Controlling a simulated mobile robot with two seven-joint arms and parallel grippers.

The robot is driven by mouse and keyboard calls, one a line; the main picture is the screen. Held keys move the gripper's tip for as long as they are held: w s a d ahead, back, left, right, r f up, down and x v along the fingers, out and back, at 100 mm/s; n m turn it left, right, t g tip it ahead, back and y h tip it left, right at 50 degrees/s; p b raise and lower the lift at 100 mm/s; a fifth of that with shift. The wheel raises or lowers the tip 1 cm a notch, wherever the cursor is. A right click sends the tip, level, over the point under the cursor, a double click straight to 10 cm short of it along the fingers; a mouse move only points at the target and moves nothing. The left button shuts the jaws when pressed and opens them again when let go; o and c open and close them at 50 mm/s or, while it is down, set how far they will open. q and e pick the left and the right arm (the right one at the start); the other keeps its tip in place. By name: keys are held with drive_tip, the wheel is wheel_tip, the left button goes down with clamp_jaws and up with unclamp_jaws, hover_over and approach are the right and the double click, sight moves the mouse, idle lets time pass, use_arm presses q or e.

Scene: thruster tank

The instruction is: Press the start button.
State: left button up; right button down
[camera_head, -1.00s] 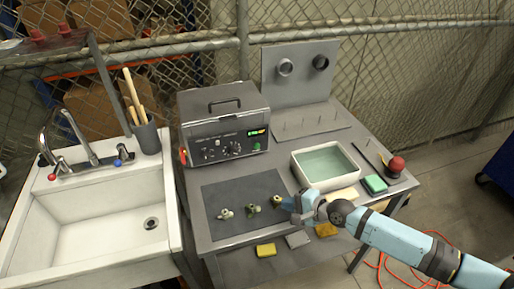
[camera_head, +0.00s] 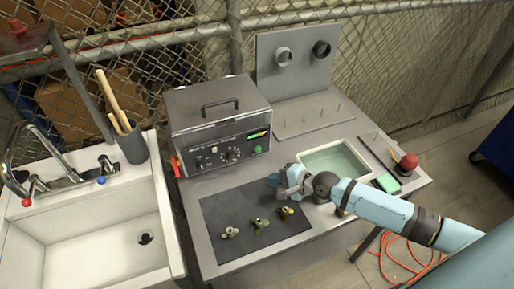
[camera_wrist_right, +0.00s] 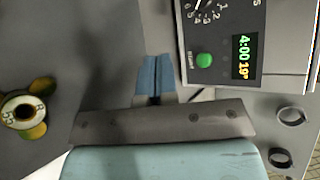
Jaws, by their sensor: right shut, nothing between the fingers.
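The start button is a round green button (camera_head: 257,149) on the front panel of the grey ultrasonic-cleaner-like box (camera_head: 218,105). It also shows in the right wrist view (camera_wrist_right: 204,60), beside a green and yellow display (camera_wrist_right: 243,57). My right gripper (camera_head: 272,180) is over the table in front of the box, apart from the button. In the right wrist view its blue fingers (camera_wrist_right: 155,72) are together, with nothing between them, and the button lies to their right. My left gripper is not in view.
Several small thruster-like parts (camera_head: 260,225) lie on a dark mat (camera_head: 225,205). A white tub of liquid (camera_head: 345,148) stands behind my right forearm. A pegged plate (camera_head: 290,128), a red ball-shaped item (camera_head: 408,162) and a green sponge (camera_head: 388,184) are also on the table. A sink (camera_head: 95,225) is at left.

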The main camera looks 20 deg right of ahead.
sight(258, 149)
drive_tip(key=shift+w+f+b, duration=0.2)
drive_tip(key=shift+w+b, duration=0.4)
drive_tip(key=shift+w, duration=0.15)
drive_tip(key=w+b, duration=0.1)
drive_tip(key=w, duration=0.1)
drive_tip(key=w+b, duration=0.2)
drive_tip(key=w, duration=0.1)
drive_tip(key=shift+w+d, duration=0.2)
drive_tip(key=shift+w, duration=0.15)
drive_tip(key=shift+w+r+b, duration=0.15)
drive_tip(key=shift+w+b, duration=0.3)
drive_tip(key=shift+w, duration=0.4)
drive_tip(key=shift+w, duration=0.2)
idle(0.5)
drive_tip(key=shift+w, duration=0.25)
